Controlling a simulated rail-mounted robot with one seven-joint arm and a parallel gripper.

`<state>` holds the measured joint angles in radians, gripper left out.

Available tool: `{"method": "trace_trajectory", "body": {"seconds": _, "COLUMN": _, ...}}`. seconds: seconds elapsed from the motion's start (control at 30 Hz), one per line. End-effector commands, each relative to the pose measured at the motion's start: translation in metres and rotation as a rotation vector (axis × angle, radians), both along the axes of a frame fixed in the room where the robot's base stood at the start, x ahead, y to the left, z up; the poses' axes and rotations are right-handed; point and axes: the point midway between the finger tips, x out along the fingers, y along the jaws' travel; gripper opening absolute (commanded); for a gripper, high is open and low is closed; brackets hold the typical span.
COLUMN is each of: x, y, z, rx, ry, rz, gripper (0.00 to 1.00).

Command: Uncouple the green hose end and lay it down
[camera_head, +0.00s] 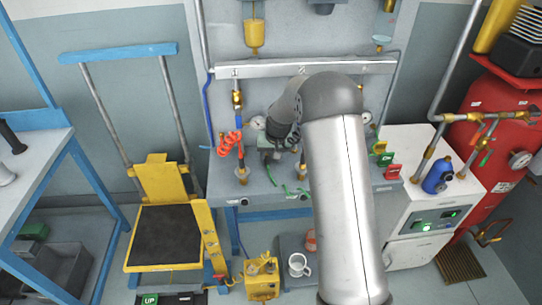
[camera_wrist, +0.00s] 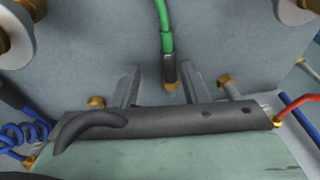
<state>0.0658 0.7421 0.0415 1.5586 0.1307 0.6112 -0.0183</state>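In the wrist view the green hose (camera_wrist: 165,32) comes down from the top. It ends in a dark sleeve with a brass hose end (camera_wrist: 170,74). My gripper (camera_wrist: 157,86) shows as two grey fingers standing apart beyond a dark bar. The hose end appears between them, nearer the right finger. I cannot tell whether it touches either finger, or whether it is coupled to anything. In the head view a piece of green hose (camera_head: 292,190) shows low on the grey bench. My arm hides much of the bench's middle and right there, and my fingertips are not clear.
A white cabinet (camera_head: 425,195) with a blue canister (camera_head: 437,177) stands further right.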

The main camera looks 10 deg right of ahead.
Motion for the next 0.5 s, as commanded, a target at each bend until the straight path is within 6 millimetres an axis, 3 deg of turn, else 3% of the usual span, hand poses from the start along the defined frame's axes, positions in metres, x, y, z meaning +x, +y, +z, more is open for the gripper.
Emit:
{"method": "trace_trajectory", "body": {"seconds": 0.23, "x": -0.003, "y": -0.002, "z": 0.018, "rx": 0.0, "ry": -0.003, "rz": 0.0, "gripper": 0.4}}
{"method": "trace_trajectory", "body": {"seconds": 0.5, "x": -0.018, "y": -0.008, "z": 0.079, "rx": -0.001, "ry": -0.006, "rz": 0.0, "gripper": 0.4}}
